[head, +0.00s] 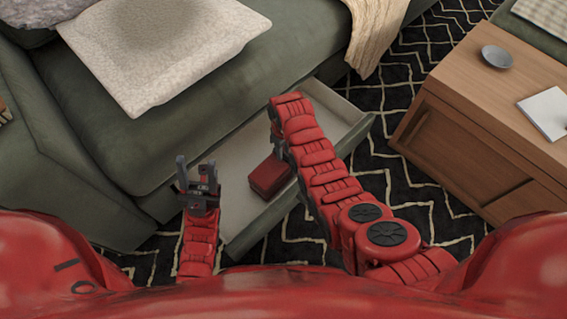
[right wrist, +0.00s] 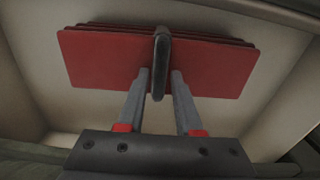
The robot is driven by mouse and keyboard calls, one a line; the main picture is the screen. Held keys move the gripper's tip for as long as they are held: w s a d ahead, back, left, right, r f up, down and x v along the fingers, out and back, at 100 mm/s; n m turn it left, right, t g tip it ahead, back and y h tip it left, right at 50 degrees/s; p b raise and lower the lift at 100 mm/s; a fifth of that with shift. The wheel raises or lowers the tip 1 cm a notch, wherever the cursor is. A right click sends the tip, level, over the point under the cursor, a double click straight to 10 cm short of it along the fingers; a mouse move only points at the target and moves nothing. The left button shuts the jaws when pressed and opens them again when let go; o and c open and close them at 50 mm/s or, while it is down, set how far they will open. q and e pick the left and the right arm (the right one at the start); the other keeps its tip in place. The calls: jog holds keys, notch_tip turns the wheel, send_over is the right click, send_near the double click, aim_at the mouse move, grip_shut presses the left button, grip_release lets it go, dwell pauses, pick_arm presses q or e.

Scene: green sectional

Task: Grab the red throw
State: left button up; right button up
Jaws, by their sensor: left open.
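The red throw (head: 270,175) lies folded in the pulled-out drawer (head: 243,219) under the green sofa. In the right wrist view the throw (right wrist: 105,60) is a flat layered stack. A dark upright bar (right wrist: 161,62) stands in front of its middle; I cannot tell whether it belongs to the throw. My right gripper (right wrist: 161,74) is open at the throw's near edge, its fingers on either side of the bar's lower part with small gaps. In the head view my right arm hides most of that gripper. My left gripper (head: 197,165) is open and empty, left of the throw, by the sofa front.
The green sofa (head: 290,45) bears a white fleece cushion (head: 160,45) and a cream knitted blanket (head: 375,35). A wooden table (head: 450,75) with a grey bowl (head: 497,56) and a white book (head: 546,112) stands at right. A dark patterned rug (head: 440,190) covers the floor.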

grip_shut()
dwell(1.1)
